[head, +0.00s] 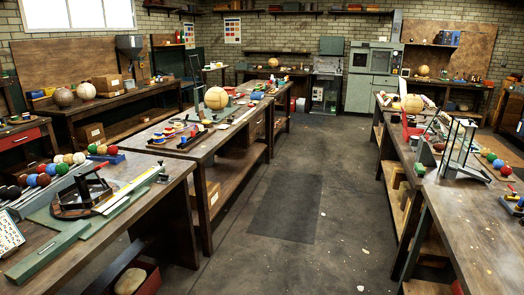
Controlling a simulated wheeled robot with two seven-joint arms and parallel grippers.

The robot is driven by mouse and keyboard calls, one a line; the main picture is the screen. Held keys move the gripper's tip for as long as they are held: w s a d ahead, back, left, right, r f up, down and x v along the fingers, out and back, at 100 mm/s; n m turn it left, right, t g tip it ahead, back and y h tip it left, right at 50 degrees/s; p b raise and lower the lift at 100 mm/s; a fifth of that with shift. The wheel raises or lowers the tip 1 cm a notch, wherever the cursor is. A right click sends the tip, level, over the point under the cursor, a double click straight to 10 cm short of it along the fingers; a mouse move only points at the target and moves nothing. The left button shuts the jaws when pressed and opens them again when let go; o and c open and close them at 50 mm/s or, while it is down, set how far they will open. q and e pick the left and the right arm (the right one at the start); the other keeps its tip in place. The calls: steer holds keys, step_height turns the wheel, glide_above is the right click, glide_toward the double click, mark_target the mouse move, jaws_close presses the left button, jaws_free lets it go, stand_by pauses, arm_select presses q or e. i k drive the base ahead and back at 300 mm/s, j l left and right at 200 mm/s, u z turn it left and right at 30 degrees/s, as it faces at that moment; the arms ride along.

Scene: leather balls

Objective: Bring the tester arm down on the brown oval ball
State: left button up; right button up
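No brown oval ball can be made out for certain. I cannot tell which device is the tester. A dark ring-shaped device with a raised bar (82,194) stands on the left bench beside a long green base (50,250). A tall metal frame with slanted bars (459,148) stands on the right bench (465,225). Neither of my grippers shows in the head view.
A dark floor mat (286,208) lies in the clear aisle between the benches. Large tan balls stand on the left middle bench (216,98) and right bench (411,103). Red, green and white balls (62,168) sit near the left device. A grey-green machine (371,77) stands at the back.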

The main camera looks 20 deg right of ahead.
mark_target(437, 112)
steer(key=i+l+z, duration=0.15)
steer(key=i+z, duration=0.55)
steer(key=i, duration=0.2)
steer(key=i+z, duration=0.35)
steer(key=i, duration=0.15)
steer(key=i+z, duration=0.25)
steer(key=i, duration=0.2)
steer(key=i+j+z, duration=0.25)
steer(key=i, duration=0.25)
steer(key=i+j+z, duration=0.25)
steer(key=i, duration=0.2)
steer(key=i+j+z, duration=0.25)
steer(key=i, duration=0.15)
